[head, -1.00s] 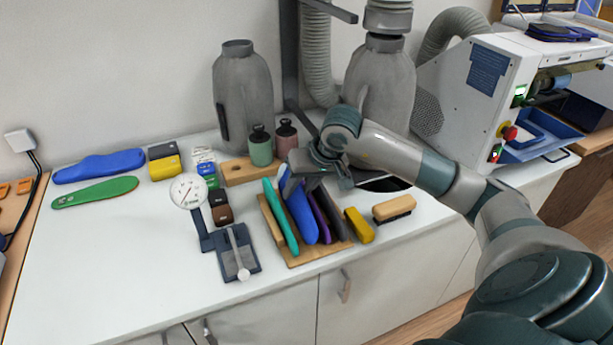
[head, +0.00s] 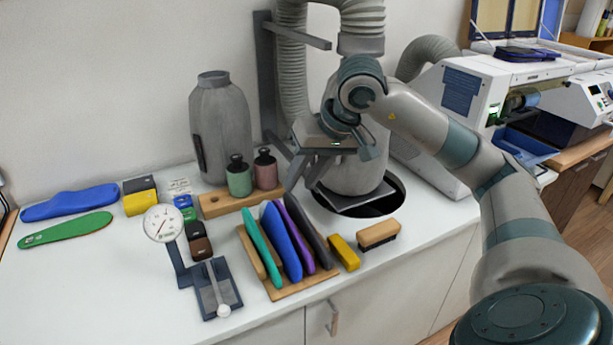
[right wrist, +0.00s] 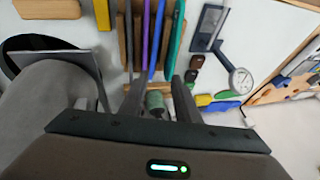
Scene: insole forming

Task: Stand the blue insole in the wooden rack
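The wooden rack (head: 303,288) stands on the white worktop with several insoles upright in it. The blue insole (head: 281,243) stands in it, leaning slightly, between a teal insole (head: 262,246) and a purple one (head: 299,234); a dark one is at the right. My right gripper (head: 302,178) is above and behind the rack, open and empty, apart from the insoles. In the right wrist view its fingers (right wrist: 158,100) are spread, and the blue insole (right wrist: 157,40) shows beyond them. Another blue insole (head: 70,202) lies flat at the far left. My left gripper is out of view.
A dial gauge (head: 162,223) stands left of the rack. Two bottles (head: 253,173) sit in a wooden block behind it. A yellow block (head: 344,252) and a brush (head: 378,235) lie to its right.

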